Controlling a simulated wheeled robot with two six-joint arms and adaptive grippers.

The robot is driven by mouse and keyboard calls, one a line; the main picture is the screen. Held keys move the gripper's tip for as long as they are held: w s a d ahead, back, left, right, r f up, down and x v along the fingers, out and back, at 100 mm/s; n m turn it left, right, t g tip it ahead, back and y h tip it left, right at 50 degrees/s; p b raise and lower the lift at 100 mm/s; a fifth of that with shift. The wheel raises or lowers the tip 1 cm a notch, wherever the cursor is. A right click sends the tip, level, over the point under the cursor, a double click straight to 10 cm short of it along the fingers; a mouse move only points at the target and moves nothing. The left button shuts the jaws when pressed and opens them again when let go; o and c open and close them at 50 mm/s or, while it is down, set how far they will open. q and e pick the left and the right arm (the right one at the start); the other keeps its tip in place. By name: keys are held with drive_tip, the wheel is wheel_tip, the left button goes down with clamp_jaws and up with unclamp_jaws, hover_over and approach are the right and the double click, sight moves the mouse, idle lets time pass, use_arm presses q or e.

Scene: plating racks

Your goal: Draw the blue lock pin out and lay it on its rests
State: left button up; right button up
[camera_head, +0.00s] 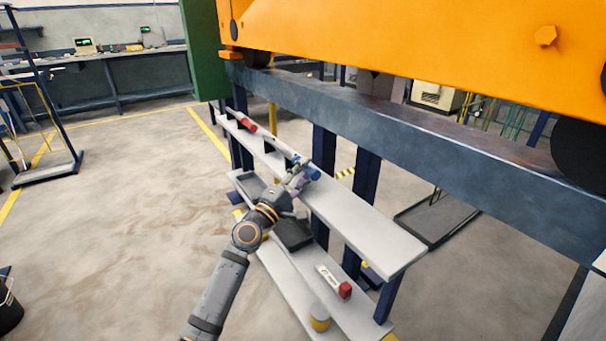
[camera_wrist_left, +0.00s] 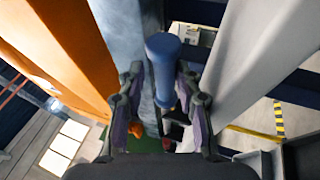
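The blue lock pin (camera_head: 312,172) is at the grey upper shelf in the head view, close to my left gripper (camera_head: 299,176). In the left wrist view the blue pin (camera_wrist_left: 163,47) shows its thick round head toward the top and its thinner shaft below. The fingers of my left gripper (camera_wrist_left: 161,82) stand spread on either side of the shaft. They look apart from it, though contact on the far side is hard to judge. The gripper partly hides the pin and whatever is under it in the head view. My right gripper is in neither view.
A red cylinder (camera_head: 248,122) lies farther along the upper shelf (camera_head: 375,232). The lower shelf (camera_head: 290,279) holds a dark tray (camera_head: 293,234), a white and red item (camera_head: 335,281) and a yellow-and-grey can (camera_head: 319,318). A blue-grey beam (camera_head: 400,125) and an orange body (camera_head: 400,40) stand behind.

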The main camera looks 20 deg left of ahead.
use_arm(q)
drive_tip(key=shift+s+f, duration=0.1)
drive_tip(key=shift+f, duration=0.65)
drive_tip(key=r+v, duration=0.1)
drive_tip(key=v, duration=0.6)
drive_tip(key=shift+s, duration=0.2)
drive_tip(key=shift+a, duration=0.1)
